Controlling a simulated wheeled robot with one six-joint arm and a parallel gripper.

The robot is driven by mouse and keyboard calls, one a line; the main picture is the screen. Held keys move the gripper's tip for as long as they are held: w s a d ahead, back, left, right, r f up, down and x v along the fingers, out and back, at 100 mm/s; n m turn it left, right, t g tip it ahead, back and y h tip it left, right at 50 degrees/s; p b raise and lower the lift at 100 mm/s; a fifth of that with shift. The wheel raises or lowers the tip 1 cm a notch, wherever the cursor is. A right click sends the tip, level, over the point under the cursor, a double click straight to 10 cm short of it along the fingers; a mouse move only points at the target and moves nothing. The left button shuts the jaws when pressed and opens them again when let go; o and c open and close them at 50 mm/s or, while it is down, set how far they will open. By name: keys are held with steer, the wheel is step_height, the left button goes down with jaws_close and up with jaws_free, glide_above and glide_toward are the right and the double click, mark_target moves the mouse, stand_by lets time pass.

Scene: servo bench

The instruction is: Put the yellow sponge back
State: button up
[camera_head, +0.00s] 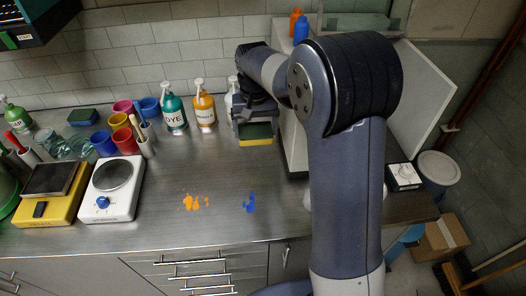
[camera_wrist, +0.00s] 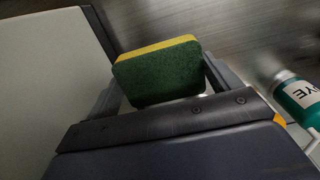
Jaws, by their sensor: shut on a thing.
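The yellow sponge (camera_head: 256,134) has a green scouring side and a yellow side. My gripper (camera_wrist: 162,82) is shut on the sponge, with one finger at each end of it in the wrist view. The sponge (camera_wrist: 160,74) shows its green face to the wrist camera and its yellow edge along the top. In the head view my gripper (camera_head: 255,128) is at the back of the bench, just left of a pale box-like unit. I cannot tell whether the sponge touches the bench.
Green DYE (camera_head: 174,114) and orange (camera_head: 204,111) pump bottles stand left of my gripper. A dark green and blue block (camera_head: 83,117) lies farther left, near coloured cups. Orange (camera_head: 194,202) and blue (camera_head: 250,204) spots mark the otherwise clear bench front. Two scales stand left.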

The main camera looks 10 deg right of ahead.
mark_target(256, 139)
step_height(256, 139, down, 8)
steer(key=shift+f+p, duration=0.1)
steer(key=shift+p, duration=0.35)
steer(key=shift+f, duration=0.1)
steer(key=o, duration=0.7)
step_height(256, 139, up, 12)
steer(key=shift+r+b, duration=0.2)
steer(key=shift+b, duration=0.25)
steer(key=shift+f, duration=4.2)
